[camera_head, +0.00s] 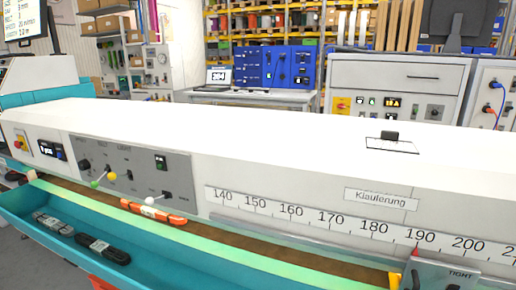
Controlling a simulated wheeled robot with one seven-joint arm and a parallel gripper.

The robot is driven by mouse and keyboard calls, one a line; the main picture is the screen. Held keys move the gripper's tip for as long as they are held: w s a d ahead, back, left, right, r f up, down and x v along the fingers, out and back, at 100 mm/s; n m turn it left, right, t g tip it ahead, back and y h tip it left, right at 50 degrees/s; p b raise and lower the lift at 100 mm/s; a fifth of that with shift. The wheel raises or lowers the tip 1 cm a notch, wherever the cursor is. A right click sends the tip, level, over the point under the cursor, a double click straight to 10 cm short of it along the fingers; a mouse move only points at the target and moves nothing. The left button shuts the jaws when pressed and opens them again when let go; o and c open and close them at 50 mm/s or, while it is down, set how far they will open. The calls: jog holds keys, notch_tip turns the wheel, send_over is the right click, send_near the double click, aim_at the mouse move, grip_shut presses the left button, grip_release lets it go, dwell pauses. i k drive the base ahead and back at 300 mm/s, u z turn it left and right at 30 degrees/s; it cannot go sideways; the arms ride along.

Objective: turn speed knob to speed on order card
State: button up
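A grey control panel (134,165) is set in the front of the long white machine, left of centre. A black knob (85,163) sits at its upper left, and another dark knob (166,195) sits at its lower right. The small labels are too blurred to tell which knob is for speed, and the pointer positions cannot be read. A screen (20,18) at the top left shows order-like text, with a line that seems to read 20 m/min. No separate order card can be made out. My gripper is not in view.
Ball-ended levers, yellow (112,176), green (94,184) and white (149,201), stick out near the panel. A teal trough (190,262) with dark cable bundles runs along the front. A length scale (340,222) lies to the right. A red-and-yellow switch (19,142) is left.

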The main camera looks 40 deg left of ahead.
aim_at(84, 166)
jog(key=z, duration=1.2)
jog(key=k, duration=1)
jog(key=u, duration=3.45)
